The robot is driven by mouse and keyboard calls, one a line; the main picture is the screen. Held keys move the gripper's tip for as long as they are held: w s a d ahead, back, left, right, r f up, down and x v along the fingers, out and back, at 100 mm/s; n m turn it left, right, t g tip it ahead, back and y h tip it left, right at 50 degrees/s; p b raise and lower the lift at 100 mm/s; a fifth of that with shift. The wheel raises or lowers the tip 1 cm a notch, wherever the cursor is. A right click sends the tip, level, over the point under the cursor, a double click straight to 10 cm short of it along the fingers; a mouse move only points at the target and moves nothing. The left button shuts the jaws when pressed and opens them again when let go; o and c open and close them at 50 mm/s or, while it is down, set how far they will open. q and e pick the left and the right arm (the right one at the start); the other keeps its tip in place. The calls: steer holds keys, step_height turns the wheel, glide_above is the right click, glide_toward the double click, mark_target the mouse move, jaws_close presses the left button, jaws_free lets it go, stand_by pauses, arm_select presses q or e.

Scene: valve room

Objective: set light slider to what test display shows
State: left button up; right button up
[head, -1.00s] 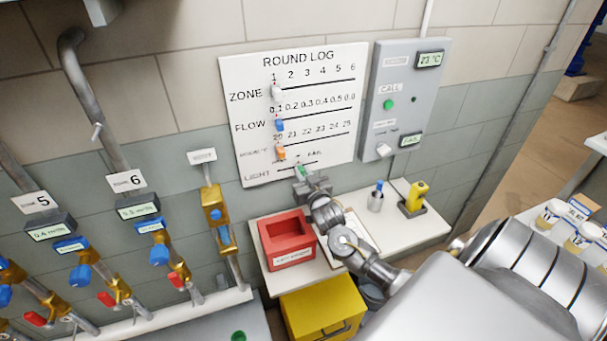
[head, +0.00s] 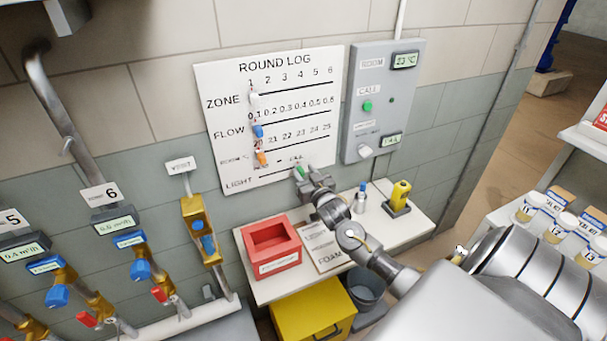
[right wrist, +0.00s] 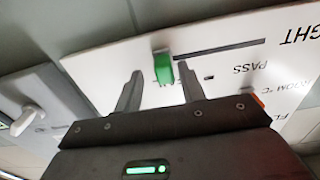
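The green light slider (head: 299,173) sits on the lowest line of the ROUND LOG board (head: 215,95), below the FAIL mark at its right end. The test display (head: 391,140), low on the grey wall panel, appears to read FAIL. My right gripper (head: 306,179) is at the board's lower edge by the slider. In the right wrist view my right gripper (right wrist: 160,75) is open, with one finger on each side of the green slider (right wrist: 163,67) and gaps between. The slider is at the end of its slot, away from LIGHT. My left gripper is not in view.
Below the board a shelf (head: 385,238) bears a red open box (head: 272,257), a foam sheet, a pen cup and a yellow device (head: 398,195). The grey panel (head: 356,105) is right of the board. Valve pipes stand at left, jars at right.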

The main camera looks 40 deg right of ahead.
steer(key=shift+a, duration=0.1)
steer(key=shift+s+a, duration=0.1)
steer(key=shift+s, duration=0.15)
steer(key=b+v, duration=0.3)
steer(key=v, duration=0.7)
steer(key=shift+s, duration=0.15)
steer(key=shift+f, duration=0.1)
